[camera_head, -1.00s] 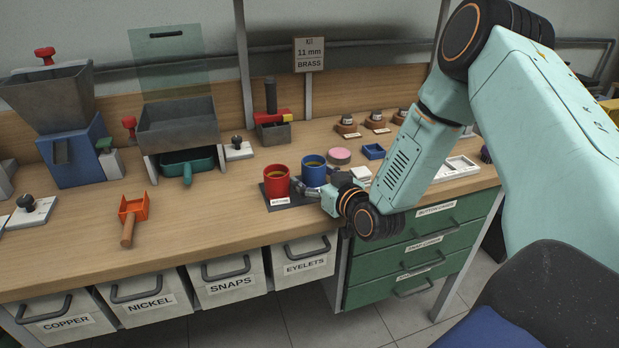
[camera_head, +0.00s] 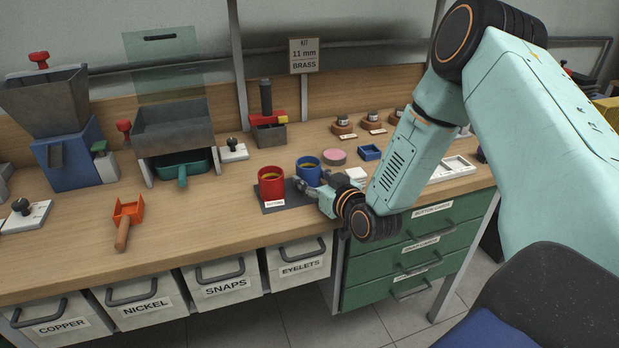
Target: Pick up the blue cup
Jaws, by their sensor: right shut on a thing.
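The blue cup (camera_head: 309,172) stands upright on the workbench, just right of and behind the red cup (camera_head: 271,188). My right gripper (camera_head: 302,185) reaches in from the right at the cup's near side and is shut on the blue cup. Its fingers hide the cup's lower part, so I cannot tell whether its base touches the surface. My left gripper is out of view.
The red cup stands close beside my gripper on a dark mat (camera_head: 296,199) with a label. A pink disc (camera_head: 334,155) and a blue tray (camera_head: 369,152) lie behind to the right. An orange scoop (camera_head: 127,215) lies left. Bench space between scoop and mat is clear.

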